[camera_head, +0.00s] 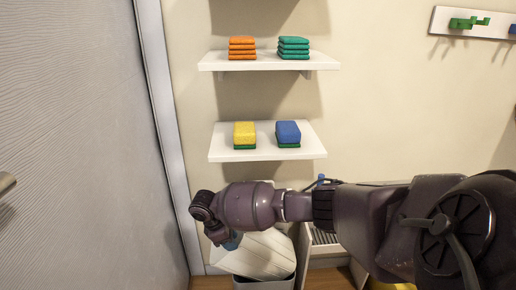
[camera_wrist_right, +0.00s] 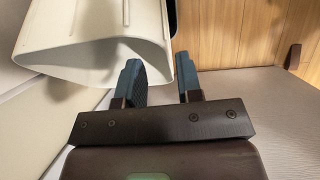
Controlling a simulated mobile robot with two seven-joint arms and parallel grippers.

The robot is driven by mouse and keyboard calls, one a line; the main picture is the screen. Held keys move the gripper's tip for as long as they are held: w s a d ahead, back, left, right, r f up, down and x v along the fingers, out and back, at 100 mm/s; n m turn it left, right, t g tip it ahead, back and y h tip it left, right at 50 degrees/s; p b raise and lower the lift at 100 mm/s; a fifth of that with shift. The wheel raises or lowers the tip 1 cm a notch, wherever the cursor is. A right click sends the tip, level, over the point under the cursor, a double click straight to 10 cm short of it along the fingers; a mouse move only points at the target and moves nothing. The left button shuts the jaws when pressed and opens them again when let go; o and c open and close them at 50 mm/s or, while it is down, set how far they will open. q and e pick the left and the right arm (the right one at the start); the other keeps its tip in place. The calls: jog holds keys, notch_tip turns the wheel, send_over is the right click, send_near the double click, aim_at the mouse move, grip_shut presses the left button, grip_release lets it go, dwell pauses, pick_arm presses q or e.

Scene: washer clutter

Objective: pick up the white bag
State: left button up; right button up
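The white bag (camera_head: 262,254) shows in the head view at the bottom centre, tilted, at the top of a grey bin. In the right wrist view the white bag (camera_wrist_right: 90,35) fills the upper left, with its curved edge towards my gripper. My right gripper (camera_wrist_right: 160,83) is open, with its two blue fingers apart. One finger overlaps the bag's edge in the picture, and a corner of the bag shows between the fingers. I cannot tell whether they touch. In the head view a blue fingertip of my right gripper (camera_head: 232,242) shows at the bag's left side. My left gripper is not in view.
A grey bin (camera_head: 265,284) is below the bag. Above, a lower shelf (camera_head: 225,152) holds sponges, and an upper shelf (camera_head: 222,64) holds orange and green folded cloths. A large grey panel (camera_head: 80,140) with a handle stands close on the left. A hook rail (camera_head: 480,20) hangs upper right.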

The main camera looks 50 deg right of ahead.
aim_at(238, 258)
jog(key=b+x, duration=0.1)
jog(key=x, duration=0.1)
jog(key=b+x, duration=0.1)
jog(key=x, duration=0.2)
jog(key=shift+s+a, duration=0.2)
jog(key=shift+r, duration=0.1)
grip_shut()
